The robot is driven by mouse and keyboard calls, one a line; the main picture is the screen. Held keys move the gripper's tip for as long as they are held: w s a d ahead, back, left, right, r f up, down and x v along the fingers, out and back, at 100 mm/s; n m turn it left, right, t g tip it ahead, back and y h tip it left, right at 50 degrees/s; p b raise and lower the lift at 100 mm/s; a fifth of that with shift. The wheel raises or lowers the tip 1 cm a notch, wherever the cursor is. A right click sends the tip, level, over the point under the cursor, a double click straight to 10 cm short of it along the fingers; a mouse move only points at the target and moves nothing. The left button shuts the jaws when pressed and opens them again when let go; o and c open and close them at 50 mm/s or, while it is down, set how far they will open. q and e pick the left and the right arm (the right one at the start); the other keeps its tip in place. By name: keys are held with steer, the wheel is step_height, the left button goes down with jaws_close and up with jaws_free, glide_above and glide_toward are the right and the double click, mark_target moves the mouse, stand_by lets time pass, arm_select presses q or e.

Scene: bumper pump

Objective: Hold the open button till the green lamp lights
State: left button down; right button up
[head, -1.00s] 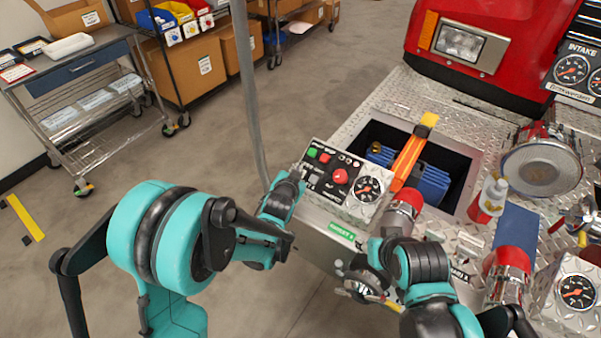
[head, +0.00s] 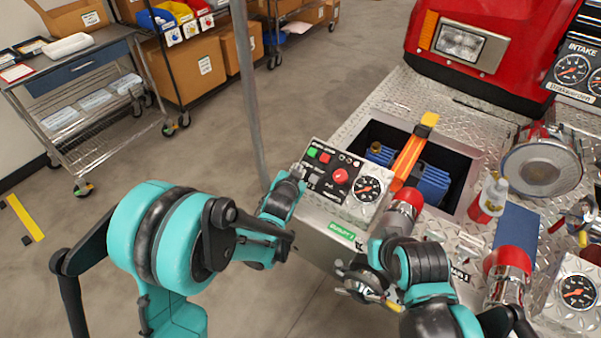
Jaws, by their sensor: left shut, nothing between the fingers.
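The control box (head: 318,202) sits at the near left corner of the metal deck. Its sloped panel carries a green square button (head: 312,152), a red square button (head: 324,157), a red round knob (head: 340,175), a grey button (head: 314,179) and a dial gauge (head: 367,188). The labels are too small to read, and I see no lit green lamp. My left gripper (head: 297,172) is shut and empty, its tip at the panel's left edge beside the grey button; I cannot tell whether it touches. My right gripper (head: 352,282) is low in front of the box; its fingers are unclear.
A deck opening (head: 462,165) holds a blue object (head: 432,184), with an orange and yellow bar (head: 410,155) across it. Red-capped fittings (head: 510,262) and a bottle (head: 487,200) stand on the right. A grey pole (head: 248,95) rises behind my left gripper.

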arm_select(q)
steer(key=shift+w+d+f, duration=0.1)
steer(key=shift+w+f, duration=0.05)
steer(key=shift+f, duration=0.15)
arm_select(e)
steer(key=shift+f, duration=0.3)
arm_select(q)
steer(key=shift+w+d+f+b, duration=0.2)
steer(key=shift+f+b, duration=0.25)
steer(key=shift+b, duration=0.2)
arm_select(e)
steer(key=shift+f, duration=0.45)
arm_select(q)
steer(key=shift+a+r, duration=0.1)
steer(key=shift+r, duration=0.05)
arm_select(e)
steer(key=shift+r, duration=0.1)
stand_by(2.3)
arm_select(q)
steer(key=shift+s+a+r+p, duration=0.25)
steer(key=shift+s+r+p, duration=0.15)
steer(key=shift+r+p, duration=0.25)
arm_select(e)
steer(key=shift+r, duration=0.45)
